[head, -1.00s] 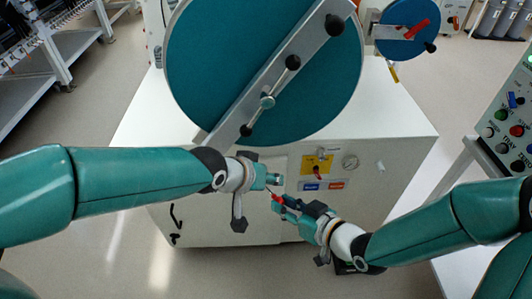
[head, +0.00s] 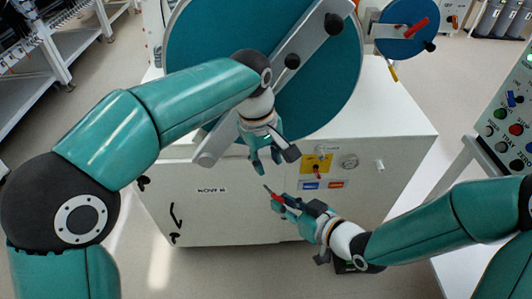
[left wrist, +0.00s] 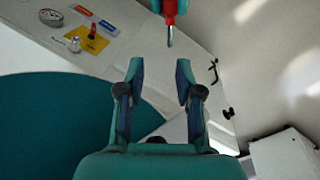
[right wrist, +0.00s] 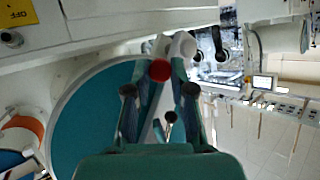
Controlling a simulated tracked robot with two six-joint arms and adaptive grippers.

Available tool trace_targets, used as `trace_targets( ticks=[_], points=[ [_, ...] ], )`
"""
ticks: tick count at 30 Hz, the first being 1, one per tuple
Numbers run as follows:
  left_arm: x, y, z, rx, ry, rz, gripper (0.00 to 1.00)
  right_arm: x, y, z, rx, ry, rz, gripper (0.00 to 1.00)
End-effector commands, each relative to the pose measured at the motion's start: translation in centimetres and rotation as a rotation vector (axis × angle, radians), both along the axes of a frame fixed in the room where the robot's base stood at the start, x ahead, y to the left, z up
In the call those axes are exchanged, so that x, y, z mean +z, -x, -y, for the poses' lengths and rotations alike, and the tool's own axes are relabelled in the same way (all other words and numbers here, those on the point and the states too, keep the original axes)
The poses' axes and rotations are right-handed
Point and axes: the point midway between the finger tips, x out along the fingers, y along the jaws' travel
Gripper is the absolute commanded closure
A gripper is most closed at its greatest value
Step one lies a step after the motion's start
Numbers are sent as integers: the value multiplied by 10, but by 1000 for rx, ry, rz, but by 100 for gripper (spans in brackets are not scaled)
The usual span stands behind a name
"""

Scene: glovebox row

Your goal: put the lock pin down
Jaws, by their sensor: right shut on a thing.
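The lock pin (head: 269,191) is a small red piece with a metal tip. My right gripper (head: 284,203) is shut on it and holds it in the air in front of the white cabinet, tip up and to the left. In the left wrist view the pin's red body and metal tip (left wrist: 170,38) show at the top, beyond my left fingers. In the right wrist view its red end (right wrist: 160,70) shows between my right fingertips. My left gripper (head: 264,158) is open and empty, above and apart from the pin, in front of the lower edge of the round teal door.
The large round teal door (head: 325,95) carries a slanted metal bar with black knobs. The white cabinet front (head: 235,215) has a yellow plate (head: 316,163) with a red handle and a gauge (head: 348,161). A button panel (head: 508,125) stands at the right.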

Motion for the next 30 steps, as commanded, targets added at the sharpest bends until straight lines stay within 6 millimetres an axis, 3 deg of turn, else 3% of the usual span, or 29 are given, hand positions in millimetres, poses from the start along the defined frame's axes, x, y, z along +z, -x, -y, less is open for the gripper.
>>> trace_targets(
  ticks=[9, 15, 21, 30],
  points=[
    [-57, -4, 7, -2, -2, -3, 65, 0, 0, 0, 0, 0, 0, 100],
    [-85, -7, 11, -2, -1, -2, 65, 0, 0, 0, 0, 0, 0, 100],
    [-97, -8, 13, -3, 1, 1, 65, 1, 0, 0, 0, -1, 2, 100],
    [-98, -8, 13, -3, 1, 1, 66, 0, 0, 0, 1, 0, 1, 100]
  ],
)
